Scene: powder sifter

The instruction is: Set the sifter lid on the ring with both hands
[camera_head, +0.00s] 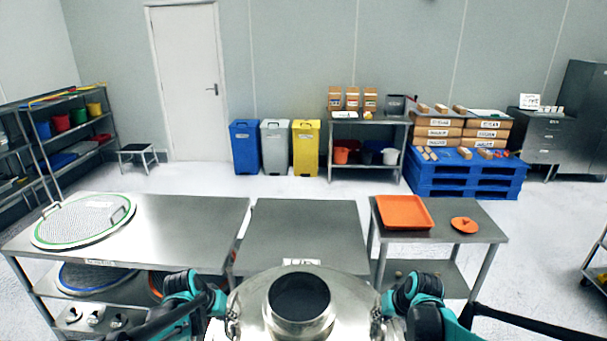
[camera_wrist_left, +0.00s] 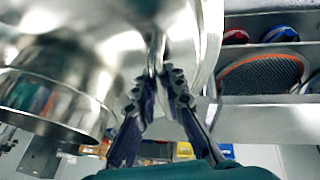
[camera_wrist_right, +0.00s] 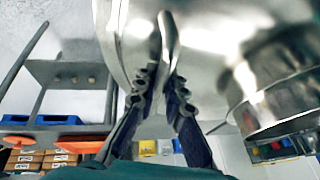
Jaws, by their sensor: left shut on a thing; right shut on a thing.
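The sifter lid (camera_head: 255,308) is a shiny steel dome with a short, wide round collar on top, at the bottom middle of the head view. My left gripper (camera_head: 222,302) is shut on its left side and my right gripper (camera_head: 382,304) on its right side. In the left wrist view the fingers (camera_wrist_left: 161,72) close at the edge of the lid (camera_wrist_left: 120,50). In the right wrist view the fingers (camera_wrist_right: 167,75) close the same way on the lid (camera_wrist_right: 205,40). The ring cannot be made out; the lid may hide it.
A steel table (camera_head: 185,215) at left holds a green-rimmed mesh screen (camera_head: 85,220), with more screens on its shelf. A bare steel table (camera_head: 305,225) stands beyond the lid. A right table (camera_head: 450,232) holds an orange tray (camera_head: 403,212) and a small orange piece (camera_head: 464,225).

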